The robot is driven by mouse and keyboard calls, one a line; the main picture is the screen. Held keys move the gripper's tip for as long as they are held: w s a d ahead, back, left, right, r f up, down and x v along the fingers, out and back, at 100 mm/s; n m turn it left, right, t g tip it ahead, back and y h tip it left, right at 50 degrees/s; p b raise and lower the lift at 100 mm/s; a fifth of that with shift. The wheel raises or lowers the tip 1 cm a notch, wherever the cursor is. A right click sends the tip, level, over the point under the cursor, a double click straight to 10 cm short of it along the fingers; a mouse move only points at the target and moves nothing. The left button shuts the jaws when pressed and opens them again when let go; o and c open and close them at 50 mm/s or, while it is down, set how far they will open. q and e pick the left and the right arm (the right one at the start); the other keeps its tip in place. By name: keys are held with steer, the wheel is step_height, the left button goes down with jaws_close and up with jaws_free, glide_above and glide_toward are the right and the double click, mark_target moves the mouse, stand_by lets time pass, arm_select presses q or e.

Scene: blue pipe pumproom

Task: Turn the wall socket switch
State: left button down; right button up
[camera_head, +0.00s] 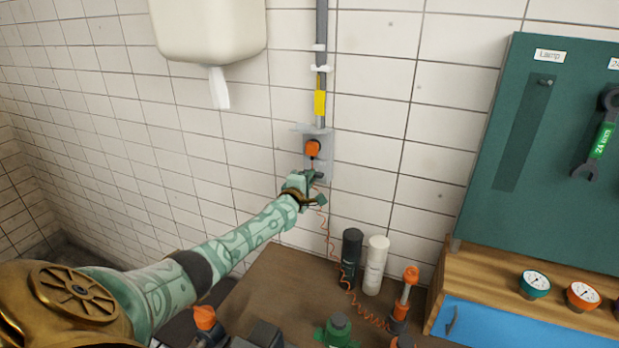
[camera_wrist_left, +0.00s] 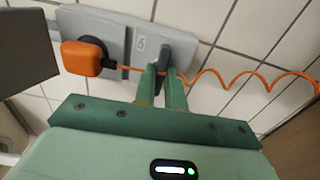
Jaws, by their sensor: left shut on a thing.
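The grey wall socket box (camera_head: 325,146) is on the white tiled wall, with an orange plug (camera_head: 313,149) in its upper part. In the left wrist view the socket box (camera_wrist_left: 122,40) lies sideways, with the orange plug (camera_wrist_left: 82,57) at left. The dark switch lever (camera_wrist_left: 164,62) stands out from the plate beside a small label. My left gripper (camera_wrist_left: 162,88) has its green fingers shut on the lever; in the head view my left gripper (camera_head: 315,187) is at the box's lower part and partly hides the switch. My right gripper is not in view.
A coiled orange cord (camera_head: 331,246) hangs from the plug to the brown table (camera_head: 270,285). A black bottle (camera_head: 350,257) and a white bottle (camera_head: 375,265) stand below. A paper dispenser (camera_head: 207,28) is up left; a green tool board (camera_head: 548,150) is at right.

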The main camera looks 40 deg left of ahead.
arm_select(q)
steer(key=shift+f, duration=0.1)
stand_by(0.3)
steer(key=shift+m, duration=0.3)
steer(key=c, duration=1.5)
jaws_free()
steer(key=shift+o, duration=0.2)
steer(key=p+v, duration=0.7)
steer(key=v, duration=0.9)
steer(key=shift+s, duration=0.2)
